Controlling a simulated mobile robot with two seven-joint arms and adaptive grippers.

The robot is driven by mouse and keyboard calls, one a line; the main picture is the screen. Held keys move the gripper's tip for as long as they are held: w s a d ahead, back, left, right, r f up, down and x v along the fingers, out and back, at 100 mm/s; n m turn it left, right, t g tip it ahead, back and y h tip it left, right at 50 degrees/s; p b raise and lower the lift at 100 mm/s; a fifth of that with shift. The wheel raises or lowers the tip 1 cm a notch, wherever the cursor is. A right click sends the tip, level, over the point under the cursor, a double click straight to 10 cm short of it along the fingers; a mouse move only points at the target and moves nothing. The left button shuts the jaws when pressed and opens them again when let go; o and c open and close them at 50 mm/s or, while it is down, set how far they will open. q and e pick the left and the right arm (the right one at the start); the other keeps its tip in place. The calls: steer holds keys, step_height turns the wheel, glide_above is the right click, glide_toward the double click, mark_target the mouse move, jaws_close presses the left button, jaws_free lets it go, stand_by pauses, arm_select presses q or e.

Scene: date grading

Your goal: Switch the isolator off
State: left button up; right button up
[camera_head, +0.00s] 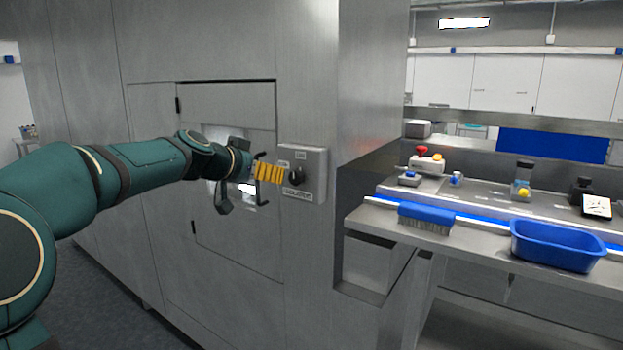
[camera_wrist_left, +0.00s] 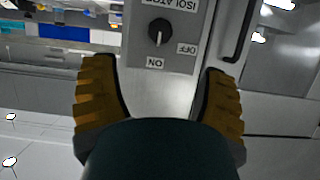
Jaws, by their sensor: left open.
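The isolator (camera_head: 318,165) is a grey box on the steel cabinet wall in the head view, with a dark rotary knob (camera_head: 296,176). In the left wrist view the isolator (camera_wrist_left: 178,82) appears upside down. There the knob (camera_wrist_left: 158,32) has a pale pointer mark that looks turned toward the ON label (camera_wrist_left: 155,62); the OFF label (camera_wrist_left: 187,49) is to one side. My left gripper (camera_head: 279,174) has yellow ribbed fingers and is open in front of the box. In the wrist view the left gripper (camera_wrist_left: 160,68) is empty, its fingers spread apart, with the knob beyond the tips. My right gripper is out of view.
A cabinet door (camera_head: 235,135) with a handle is behind my left wrist. At right, a steel bench (camera_head: 460,245) holds a blue tub (camera_head: 555,246), a brush (camera_head: 427,217) and small devices, including one with a red button (camera_head: 422,150). Open floor lies at lower left.

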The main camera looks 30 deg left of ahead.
mark_target(294, 179)
arm_select(q)
steer(key=p+x, duration=0.6)
steer(key=x, duration=0.6)
steer(key=shift+w, duration=0.3)
steer(key=shift+w+f, duration=0.3)
steer(key=shift+w, duration=0.2)
steer(key=c, duration=1.2)
